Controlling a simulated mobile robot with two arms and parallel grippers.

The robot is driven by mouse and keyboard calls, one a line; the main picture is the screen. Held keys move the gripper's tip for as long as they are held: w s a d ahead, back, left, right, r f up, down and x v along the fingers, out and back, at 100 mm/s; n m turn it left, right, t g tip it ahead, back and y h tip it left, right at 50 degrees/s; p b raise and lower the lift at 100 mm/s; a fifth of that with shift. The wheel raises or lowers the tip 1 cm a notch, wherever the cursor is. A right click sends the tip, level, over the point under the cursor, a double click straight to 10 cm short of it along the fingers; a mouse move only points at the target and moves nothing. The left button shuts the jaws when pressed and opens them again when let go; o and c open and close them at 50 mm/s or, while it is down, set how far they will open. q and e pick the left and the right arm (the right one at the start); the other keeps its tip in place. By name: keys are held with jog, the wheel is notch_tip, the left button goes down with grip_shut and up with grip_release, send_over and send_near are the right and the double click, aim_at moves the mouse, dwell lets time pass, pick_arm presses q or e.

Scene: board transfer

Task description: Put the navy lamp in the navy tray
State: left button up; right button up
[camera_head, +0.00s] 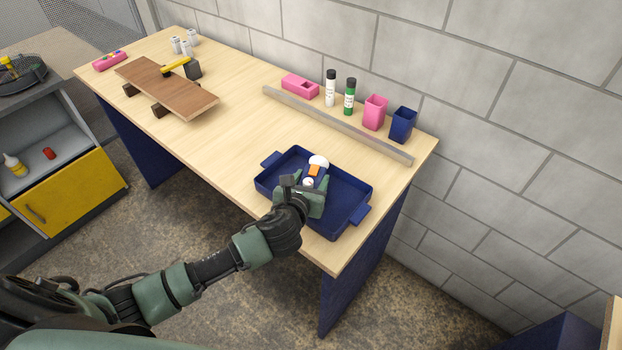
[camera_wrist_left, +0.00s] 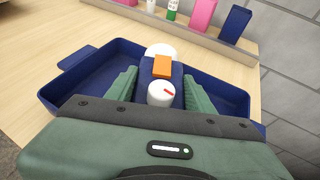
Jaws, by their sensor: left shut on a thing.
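The navy tray (camera_head: 347,222) is a shallow box with a handle at each end, near the right end of the wooden table. The navy lamp has a white end, an orange patch (camera_head: 315,170) and a white cap with a red mark; it also shows in the left wrist view, with its orange patch (camera_wrist_left: 162,66) facing me. My left gripper (camera_head: 311,188) is over the tray, shut on the lamp, with its green fingers on both sides of it. The lamp is within the tray's outline; I cannot tell whether it touches the tray floor. My right gripper is not in view.
A grey rail (camera_head: 335,124) runs behind the tray. Behind it stand a pink block (camera_head: 300,86), white and green bottles, a pink cup (camera_head: 375,113) and a navy cup (camera_head: 403,125). A skateboard-like wooden board (camera_head: 165,88) lies left. The table between is clear.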

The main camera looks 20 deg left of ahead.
pick_arm(q)
jog(key=o, duration=1.6)
jog(key=shift+r, duration=0.15)
jog(key=b+v, duration=0.1)
jog(key=v, duration=1.1)
jog(key=shift+s, duration=0.1)
